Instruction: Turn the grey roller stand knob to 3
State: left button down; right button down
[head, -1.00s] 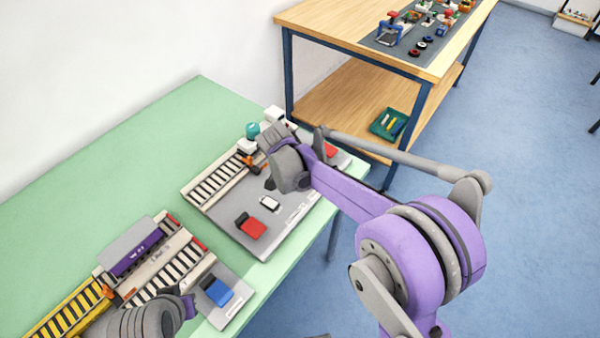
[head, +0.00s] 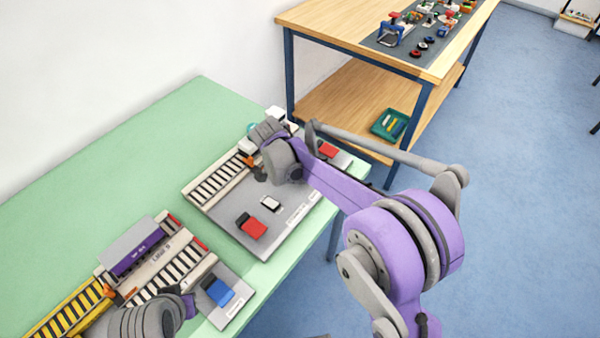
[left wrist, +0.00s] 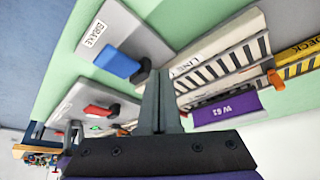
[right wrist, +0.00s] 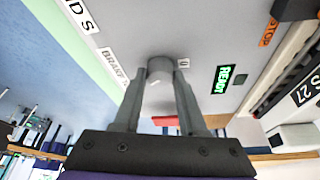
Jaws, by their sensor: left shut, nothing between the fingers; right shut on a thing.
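The grey roller stand knob (right wrist: 160,66) shows in the right wrist view as a short grey cylinder on a grey panel. My right gripper (right wrist: 161,80) is shut on it, with one finger on each side. A small label beside the knob is too small to read, so the knob's setting cannot be told. In the head view my right wrist (head: 280,160) covers the knob. My left gripper (left wrist: 160,75) is shut and empty, close to a blue brake lever (left wrist: 118,63) and apart from it.
The right wrist view shows a green READY display (right wrist: 223,79) and a BRAKE label (right wrist: 112,68). In the head view a red lever (head: 252,226) and a small white piece (head: 270,203) stand on the grey panel (head: 235,207). A purple container (head: 134,250) sits on the left track.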

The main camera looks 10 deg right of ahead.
jog(key=shift+c, duration=2.3)
grip_release()
pick_arm(q)
jog(key=shift+r+p, duration=0.35)
pick_arm(e)
jog(key=v, duration=1.1)
